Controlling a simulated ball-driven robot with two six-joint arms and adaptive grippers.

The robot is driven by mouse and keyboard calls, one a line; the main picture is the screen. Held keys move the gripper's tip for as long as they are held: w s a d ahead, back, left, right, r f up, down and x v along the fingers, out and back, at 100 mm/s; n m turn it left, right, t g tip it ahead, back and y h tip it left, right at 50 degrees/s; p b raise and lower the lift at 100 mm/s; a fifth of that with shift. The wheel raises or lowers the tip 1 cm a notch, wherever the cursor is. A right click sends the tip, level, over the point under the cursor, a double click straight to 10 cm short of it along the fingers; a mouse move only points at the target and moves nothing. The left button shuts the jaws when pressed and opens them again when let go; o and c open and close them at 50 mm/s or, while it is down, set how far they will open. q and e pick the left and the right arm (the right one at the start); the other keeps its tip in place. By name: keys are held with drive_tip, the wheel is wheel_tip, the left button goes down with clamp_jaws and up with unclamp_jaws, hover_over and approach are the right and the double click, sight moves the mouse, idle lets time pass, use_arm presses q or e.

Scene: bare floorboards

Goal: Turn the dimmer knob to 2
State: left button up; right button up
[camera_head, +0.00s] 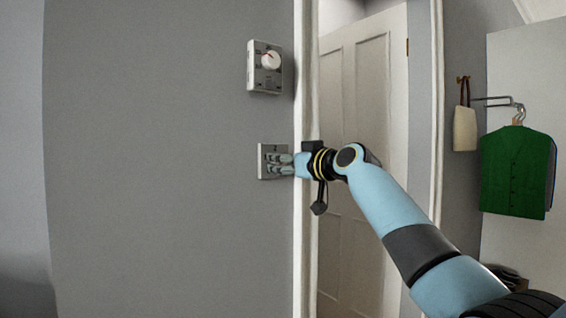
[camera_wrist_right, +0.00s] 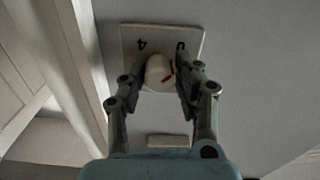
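The dimmer plate (camera_head: 264,172) is a pale plate on the grey wall, left of the door frame. My right gripper (camera_head: 279,163) reaches it from the right and covers part of it. My left gripper is not in view.
A second wall box (camera_head: 252,78) with a white dial sits above the dimmer. A white door frame (camera_head: 305,60) stands close to the right of it, with a panelled door (camera_head: 355,90) beyond. A green vest (camera_head: 515,175) hangs at far right. The wall left of the dimmer is bare.

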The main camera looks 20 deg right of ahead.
clamp_jaws()
